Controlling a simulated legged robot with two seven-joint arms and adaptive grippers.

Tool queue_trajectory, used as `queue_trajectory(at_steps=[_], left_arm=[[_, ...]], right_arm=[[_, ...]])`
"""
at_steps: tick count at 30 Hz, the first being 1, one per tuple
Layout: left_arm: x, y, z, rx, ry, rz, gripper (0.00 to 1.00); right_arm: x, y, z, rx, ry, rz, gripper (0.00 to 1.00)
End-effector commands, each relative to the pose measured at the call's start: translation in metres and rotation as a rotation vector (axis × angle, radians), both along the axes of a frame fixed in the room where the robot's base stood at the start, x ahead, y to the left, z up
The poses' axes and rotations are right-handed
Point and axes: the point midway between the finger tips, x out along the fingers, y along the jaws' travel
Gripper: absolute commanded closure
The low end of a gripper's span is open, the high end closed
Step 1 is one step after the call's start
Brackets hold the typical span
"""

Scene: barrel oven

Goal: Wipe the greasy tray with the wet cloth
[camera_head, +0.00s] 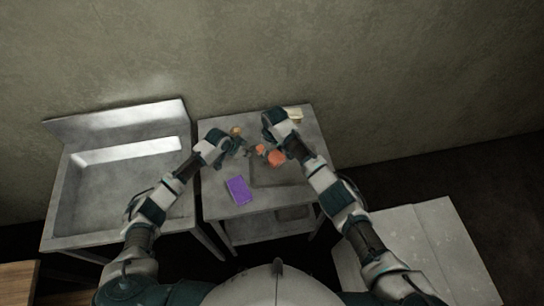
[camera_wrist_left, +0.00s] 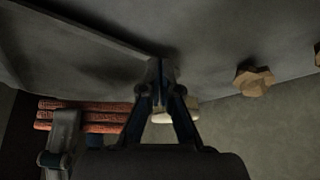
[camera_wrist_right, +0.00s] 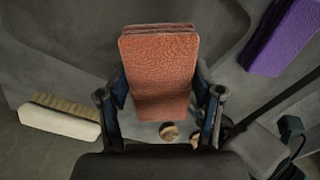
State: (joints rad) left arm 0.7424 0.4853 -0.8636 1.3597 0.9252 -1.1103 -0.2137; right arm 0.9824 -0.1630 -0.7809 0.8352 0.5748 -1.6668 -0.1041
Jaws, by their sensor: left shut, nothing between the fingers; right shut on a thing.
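The folded orange-red cloth (camera_wrist_right: 158,75) is held between the fingers of my right gripper (camera_head: 270,149). The cloth also shows in the head view (camera_head: 277,158) and at the lower left of the left wrist view (camera_wrist_left: 85,116). The dark grey tray (camera_head: 272,177) lies on the table, partly hidden by my right arm and the cloth. I cannot tell whether the cloth touches it. My left gripper (camera_head: 245,149) is shut and empty, left of the cloth; its closed fingertips show beside the tray's edge in the left wrist view (camera_wrist_left: 159,72). Grease is not discernible.
A purple block or folded cloth (camera_head: 239,190) lies at the table's front left. A brush (camera_wrist_right: 60,117) lies at the back right. Small wooden pieces (camera_wrist_left: 254,80) are at the back left. A metal sink (camera_head: 120,195) stands left of the table (camera_head: 215,212).

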Motion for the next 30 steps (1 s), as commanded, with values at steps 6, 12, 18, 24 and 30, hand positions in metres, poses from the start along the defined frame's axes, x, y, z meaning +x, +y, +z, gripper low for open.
queue_trajectory(at_steps=[6, 12, 18, 24, 30], left_arm=[[0.0, 0.0, 0.0, 0.0, 0.0, 0.0, 1.0], [0.0, 0.0, 0.004, -0.001, -0.001, 0.0, 1.0], [0.0, 0.0, 0.022, -0.001, -0.002, 0.0, 1.0], [0.0, 0.0, 0.039, 0.0, -0.001, 0.0, 1.0], [0.0, 0.0, 0.057, 0.0, -0.001, 0.0, 1.0]], right_arm=[[0.0, 0.0, 0.002, 0.0, 0.0, 0.0, 0.67], [0.0, 0.0, 0.006, 0.0, -0.001, 0.0, 0.67], [0.0, 0.0, 0.024, 0.001, -0.004, 0.0, 0.67], [0.001, 0.0, 0.041, 0.001, -0.005, 0.0, 0.67], [0.001, 0.0, 0.058, 0.0, -0.006, 0.0, 0.67]])
